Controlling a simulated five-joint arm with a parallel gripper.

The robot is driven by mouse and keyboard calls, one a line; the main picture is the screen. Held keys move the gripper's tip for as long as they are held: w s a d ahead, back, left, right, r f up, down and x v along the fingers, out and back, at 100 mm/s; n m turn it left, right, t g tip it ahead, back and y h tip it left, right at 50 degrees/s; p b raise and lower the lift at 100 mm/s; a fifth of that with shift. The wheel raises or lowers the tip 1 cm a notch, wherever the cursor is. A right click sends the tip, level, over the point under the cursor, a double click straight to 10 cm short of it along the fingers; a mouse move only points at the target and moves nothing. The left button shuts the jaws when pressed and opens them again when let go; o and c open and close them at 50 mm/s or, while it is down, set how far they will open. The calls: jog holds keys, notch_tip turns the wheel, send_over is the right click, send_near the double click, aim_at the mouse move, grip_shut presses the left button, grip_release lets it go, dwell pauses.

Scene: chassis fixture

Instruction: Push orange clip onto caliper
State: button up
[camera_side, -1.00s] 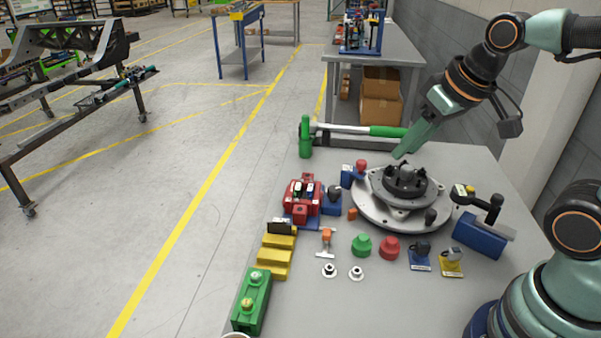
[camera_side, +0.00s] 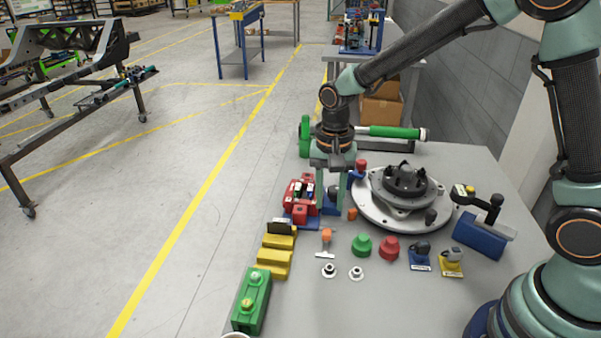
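The red caliper (camera_side: 299,213) sits on a blue base near the left edge of the table. A small orange piece (camera_side: 352,214) lies right of it, by the turntable. Another orange piece (camera_side: 326,235) sits on top of a pale T-shaped part in front; I cannot tell which of the two is the clip. My gripper (camera_side: 330,208) points down just right of the caliper, over a blue block. Its two fingers are apart with a gap between them, and no orange shows there. The fingers partly hide the blue block and the caliper's right side.
A grey turntable (camera_side: 371,203) with a black hub stands to the right. Yellow blocks (camera_side: 275,258) and a green block (camera_side: 251,301) line the front left edge. Green (camera_side: 362,245) and red (camera_side: 389,247) knobs stand in front. A green-handled tool (camera_side: 385,132) lies at the back.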

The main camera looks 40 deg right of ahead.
aim_at(327, 231)
jog(key=shift+f, duration=4.15)
grip_shut()
jog(key=shift+r, duration=0.25)
jog(key=shift+r, duration=0.8)
